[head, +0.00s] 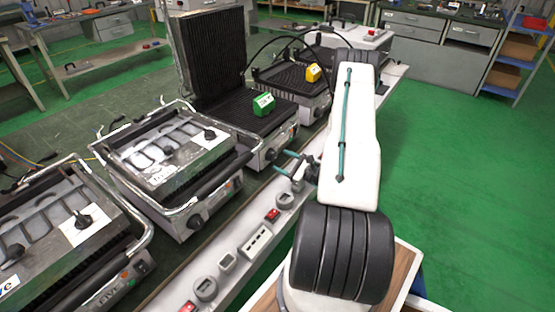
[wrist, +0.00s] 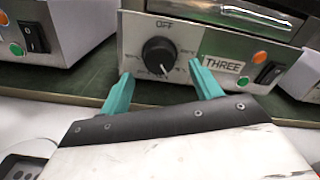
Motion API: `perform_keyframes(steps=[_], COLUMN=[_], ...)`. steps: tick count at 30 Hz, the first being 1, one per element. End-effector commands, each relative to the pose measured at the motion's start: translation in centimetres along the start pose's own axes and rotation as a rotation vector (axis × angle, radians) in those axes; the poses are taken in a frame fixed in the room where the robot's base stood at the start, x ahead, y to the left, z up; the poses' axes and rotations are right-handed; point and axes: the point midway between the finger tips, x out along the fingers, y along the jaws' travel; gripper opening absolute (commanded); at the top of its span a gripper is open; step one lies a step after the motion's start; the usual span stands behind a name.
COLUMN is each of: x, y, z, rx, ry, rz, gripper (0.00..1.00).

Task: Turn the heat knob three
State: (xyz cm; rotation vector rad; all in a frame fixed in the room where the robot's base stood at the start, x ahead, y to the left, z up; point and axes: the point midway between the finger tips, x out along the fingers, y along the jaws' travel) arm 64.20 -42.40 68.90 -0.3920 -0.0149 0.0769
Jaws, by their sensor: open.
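The heat knob three (wrist: 160,56) is a round black dial on a metal panel in the wrist view, beside a label reading "THREE" (wrist: 222,63). "OFF" is printed above it, and its pale pointer mark is toward the bottom. My gripper (wrist: 161,68) is open and empty. Its teal fingers reach up on the lower left and lower right of the knob, with visible space between each finger and the dial. In the head view my gripper (head: 282,163) is beside a dark knob (head: 271,154) on the front of the open grill with a green block.
In the wrist view, a black rocker switch (wrist: 269,73) and an orange light (wrist: 260,57) are right of the label. Another appliance (wrist: 60,30) stands left. In the head view, closed grills (head: 170,150) stand nearer left, and a white strip with red switches (head: 272,214) runs along the front.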

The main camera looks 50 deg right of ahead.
Motion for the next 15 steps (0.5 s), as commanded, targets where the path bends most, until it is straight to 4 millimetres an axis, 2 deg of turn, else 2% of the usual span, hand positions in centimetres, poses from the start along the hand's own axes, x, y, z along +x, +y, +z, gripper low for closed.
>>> perform_keyframes(steps=[3, 6, 15], x=[-2.0, -3.1, -3.7], y=[-0.1, 0.0, 0.1], z=[0.0, 0.0, 0.0], rx=[0.0, 0.0, 0.0], ry=[0.0, 0.0, -0.001], rz=[-0.002, -0.002, 0.001], gripper=[0.64, 0.64, 0.64])
